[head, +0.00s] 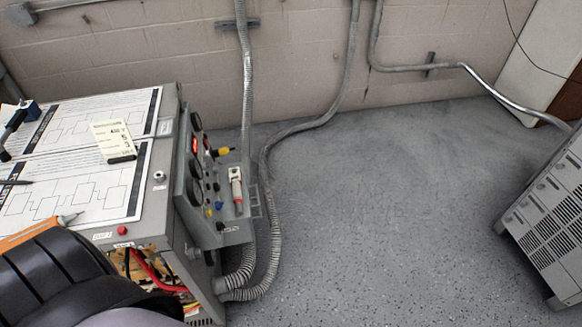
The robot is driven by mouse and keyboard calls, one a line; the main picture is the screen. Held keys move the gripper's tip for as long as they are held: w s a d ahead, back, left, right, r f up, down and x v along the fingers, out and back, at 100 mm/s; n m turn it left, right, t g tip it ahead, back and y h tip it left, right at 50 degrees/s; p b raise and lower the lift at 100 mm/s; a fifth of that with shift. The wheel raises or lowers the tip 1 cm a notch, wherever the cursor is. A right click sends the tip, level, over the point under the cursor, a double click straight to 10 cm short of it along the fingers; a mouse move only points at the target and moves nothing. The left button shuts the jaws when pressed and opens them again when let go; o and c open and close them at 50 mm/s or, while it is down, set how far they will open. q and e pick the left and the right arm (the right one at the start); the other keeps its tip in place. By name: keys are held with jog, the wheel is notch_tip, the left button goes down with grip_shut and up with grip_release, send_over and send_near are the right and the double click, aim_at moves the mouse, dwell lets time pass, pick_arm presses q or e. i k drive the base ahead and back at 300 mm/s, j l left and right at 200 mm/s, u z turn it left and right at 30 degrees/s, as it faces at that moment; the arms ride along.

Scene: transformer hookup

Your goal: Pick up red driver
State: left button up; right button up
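A small tool with a red grip and a pale top (237,190) stands upright at the grey side panel of the bench unit; it may be the red driver, but it is too small to be sure. An orange-handled tool with a grey tip (38,231) lies on the front left of the bench top, partly hidden by a black ridged part of mine in the lower left. No gripper fingers show, so neither gripper can be seen at any tool.
The bench top holds diagram sheets (75,190), a cream meter or card (114,140) and a dark tool (14,125) at the left edge. Ribbed conduits (266,200) run down beside the unit. A grey vented cabinet (548,215) stands right. The floor between is clear.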

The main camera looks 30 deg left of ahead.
aim_at(235, 184)
jog(key=i+l, duration=0.15)
jog(key=i, duration=0.3)
jog(key=i+l, duration=0.2)
jog(key=i, duration=0.25)
jog(key=i+u, duration=0.2)
jog(key=u, duration=0.25)
jog(key=i+u, duration=0.2)
jog(key=u, duration=0.3)
jog(key=i+l+u, duration=0.15)
jog(key=u, duration=0.3)
jog(key=i+l, duration=0.05)
